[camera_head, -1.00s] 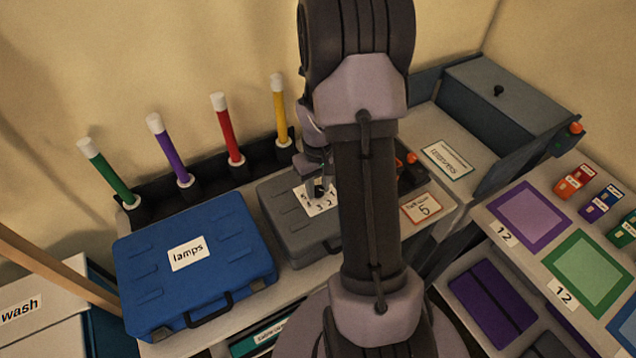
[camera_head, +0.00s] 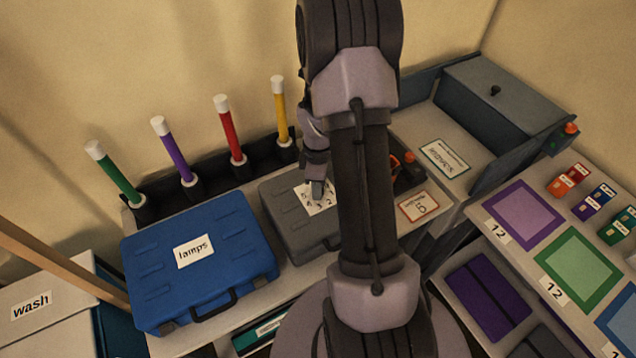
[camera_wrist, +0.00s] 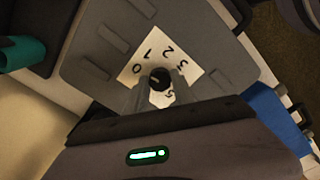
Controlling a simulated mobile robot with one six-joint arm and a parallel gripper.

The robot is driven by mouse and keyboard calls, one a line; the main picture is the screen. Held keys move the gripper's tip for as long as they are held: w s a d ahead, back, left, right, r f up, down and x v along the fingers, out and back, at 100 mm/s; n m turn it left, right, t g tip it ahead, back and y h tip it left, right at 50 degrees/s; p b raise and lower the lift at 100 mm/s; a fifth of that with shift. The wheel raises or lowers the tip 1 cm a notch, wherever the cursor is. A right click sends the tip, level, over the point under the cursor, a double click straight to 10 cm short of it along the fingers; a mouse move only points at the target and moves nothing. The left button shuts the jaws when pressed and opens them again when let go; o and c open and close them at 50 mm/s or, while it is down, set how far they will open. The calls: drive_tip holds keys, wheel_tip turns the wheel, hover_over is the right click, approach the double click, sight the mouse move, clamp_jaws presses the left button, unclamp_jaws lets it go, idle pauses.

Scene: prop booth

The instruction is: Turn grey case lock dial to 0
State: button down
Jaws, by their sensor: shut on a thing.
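The grey case (camera_head: 283,237) lies on the bench, its right part hidden behind my arm. A white number card (camera_head: 329,207) is on its lid; the card also shows in the wrist view (camera_wrist: 193,72). In the wrist view the black round dial (camera_wrist: 160,77) sits at the middle of the card, with 0, 1, 2 and other digits around it. My gripper (camera_head: 318,190) is over the card, its fingers (camera_wrist: 160,90) shut on the dial from both sides. I cannot tell for sure which digit the dial points to.
A blue case labelled "lamps" (camera_head: 205,280) stands close left of the grey case. Several coloured sticks, one of them yellow (camera_head: 281,110), stand upright in a dark rack behind. A card (camera_head: 418,207) and a dark box with an orange knob (camera_head: 409,158) lie to the right.

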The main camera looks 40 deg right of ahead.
drive_tip(key=shift+n+p, duration=0.3)
drive_tip(key=shift+n, duration=1.2)
drive_tip(key=c, duration=1.1)
unclamp_jaws()
drive_tip(key=shift+o, duration=0.2)
wheel_tip(320, 180, up, 18)
drive_tip(key=p, duration=0.4)
drive_tip(key=shift+f, duration=0.25)
